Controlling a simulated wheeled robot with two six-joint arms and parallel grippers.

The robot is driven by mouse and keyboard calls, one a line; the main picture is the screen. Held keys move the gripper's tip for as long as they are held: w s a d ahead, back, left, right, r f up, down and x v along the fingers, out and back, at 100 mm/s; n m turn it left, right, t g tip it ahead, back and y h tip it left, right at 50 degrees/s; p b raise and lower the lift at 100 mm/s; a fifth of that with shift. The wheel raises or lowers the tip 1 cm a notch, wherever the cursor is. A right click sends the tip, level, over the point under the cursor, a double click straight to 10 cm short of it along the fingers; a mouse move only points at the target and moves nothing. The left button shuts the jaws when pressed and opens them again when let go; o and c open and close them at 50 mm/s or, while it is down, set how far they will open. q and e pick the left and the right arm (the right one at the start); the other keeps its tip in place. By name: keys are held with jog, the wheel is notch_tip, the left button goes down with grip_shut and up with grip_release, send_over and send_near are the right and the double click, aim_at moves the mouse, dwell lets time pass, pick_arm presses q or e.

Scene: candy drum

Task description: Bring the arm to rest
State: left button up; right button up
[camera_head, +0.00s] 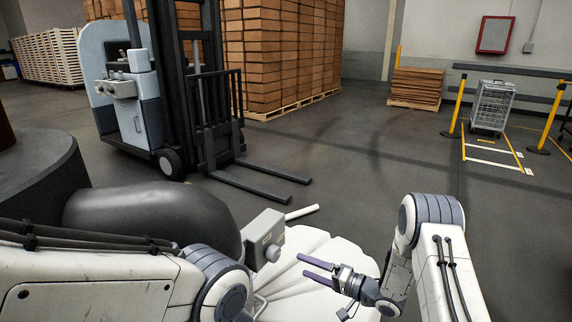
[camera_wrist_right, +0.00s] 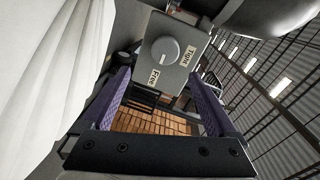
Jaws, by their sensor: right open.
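My right gripper (camera_head: 302,265) is open and empty, with its two purple fingers pointing left above a white ribbed surface (camera_head: 318,244). Just beyond its fingertips is a grey control box (camera_head: 262,238) with a round knob (camera_head: 273,253). In the right wrist view, the open fingers (camera_wrist_right: 158,82) frame the lower part of the box. Its dial (camera_wrist_right: 165,50) shows there, with labels reading "Free" and "Tight". I see no contact between the fingers and the knob. My left arm comes in at the lower left, and its gripper is not visible.
A dark rounded body (camera_head: 150,215) lies left of the box, and a short white bar (camera_head: 301,212) sticks out behind it. A forklift (camera_head: 135,105), stacked boxes (camera_head: 280,55) and a wire cart (camera_head: 492,106) stand farther back. The floor between is clear.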

jog(key=w+a+r+n+h, duration=0.2)
jog(key=a+r+n+h, duration=0.2)
jog(key=a+r+h, duration=0.15)
jog(key=s+r+n+g+h, duration=0.2)
jog(key=s+r+h, duration=0.2)
jog(key=s+h, duration=0.15)
jog(key=s+d+r+n+g+h, duration=0.1)
jog(key=s+r+n+g, duration=0.15)
jog(key=s, duration=0.85)
jog(key=s+r+n+g+p, duration=0.1)
jog(key=s+r+g, duration=0.15)
jog(key=s, duration=0.85)
jog(key=s+d+r+n+g+h, duration=0.1)
jog(key=s+n+g, duration=0.15)
jog(key=s, duration=0.85)
notch_tip(320, 180, up, 12)
jog(key=m+p, duration=0.1)
jog(key=p, duration=1.1)
jog(key=shift+w, duration=0.2)
